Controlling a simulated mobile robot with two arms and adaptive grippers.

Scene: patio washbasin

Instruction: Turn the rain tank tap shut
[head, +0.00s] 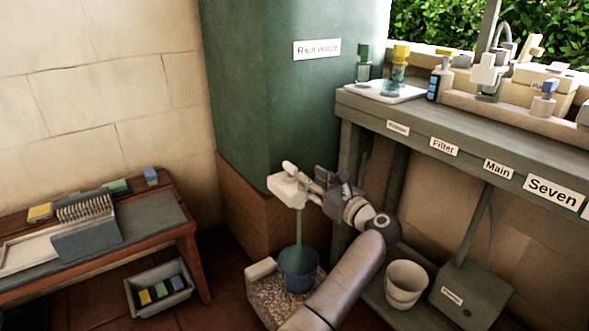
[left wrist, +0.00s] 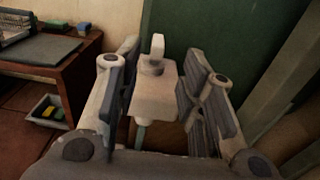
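The rain tank (head: 265,95) is a tall green block labelled "Rain water" in the head view. Its pale tap (head: 288,190) sticks out low at the front, with a small upright handle (left wrist: 157,48) on top. A blue-green stream (head: 299,225) runs from the tap down into a blue bucket (head: 298,270). My left gripper (head: 318,184) is at the tap, to its right in the head view. In the left wrist view its fingers are spread on both sides of the tap (left wrist: 155,98), with gaps visible. My right gripper is not in view.
The bucket stands on a gravel-filled tray (head: 262,290). A grey-topped counter (head: 450,140) with labels and bottles is at the right, with a white bucket (head: 405,283) beneath. A low wooden bench (head: 150,228) and a crate of coloured blocks (head: 160,288) are at the left.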

